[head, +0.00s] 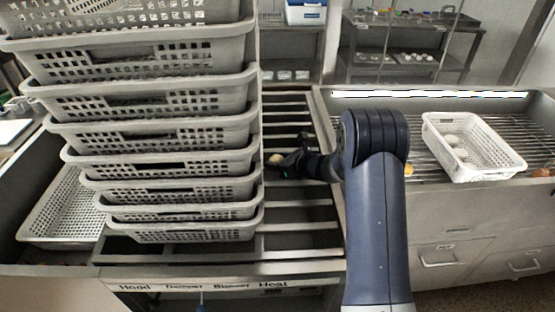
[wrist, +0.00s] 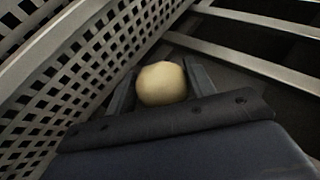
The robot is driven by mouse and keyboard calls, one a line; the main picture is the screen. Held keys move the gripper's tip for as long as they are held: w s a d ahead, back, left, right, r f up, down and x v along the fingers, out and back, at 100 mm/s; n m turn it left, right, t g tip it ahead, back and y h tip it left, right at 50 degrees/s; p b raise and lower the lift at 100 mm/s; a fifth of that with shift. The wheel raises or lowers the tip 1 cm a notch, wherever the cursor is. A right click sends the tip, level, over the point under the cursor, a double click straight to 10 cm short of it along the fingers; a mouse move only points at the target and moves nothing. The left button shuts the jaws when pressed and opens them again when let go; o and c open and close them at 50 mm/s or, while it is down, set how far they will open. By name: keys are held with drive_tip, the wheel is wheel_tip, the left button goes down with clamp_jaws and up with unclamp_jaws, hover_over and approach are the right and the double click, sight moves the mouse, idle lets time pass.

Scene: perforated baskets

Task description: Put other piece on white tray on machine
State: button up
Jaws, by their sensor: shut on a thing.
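A pale, rounded piece (wrist: 162,84) sits between the two fingers of my gripper (wrist: 160,90) in the wrist view; the gripper is shut on it. In the head view my gripper (head: 284,163) is small, just right of the basket stack, with the pale piece (head: 276,158) at its tip. A white perforated tray (head: 490,172) stands on the slatted machine (head: 400,110) at the right.
A tall stack of grey perforated baskets (head: 185,210) stands close left of my gripper. Another basket (head: 62,215) lies at the far left. Slatted rails (head: 300,215) run below my gripper. Small orange-brown pieces (head: 408,170) lie beside the white tray.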

drive_tip(key=shift+f+b, duration=0.15)
drive_tip(key=shift+b, duration=0.15)
drive_tip(key=o, duration=1)
drive_tip(key=shift+r, duration=0.2)
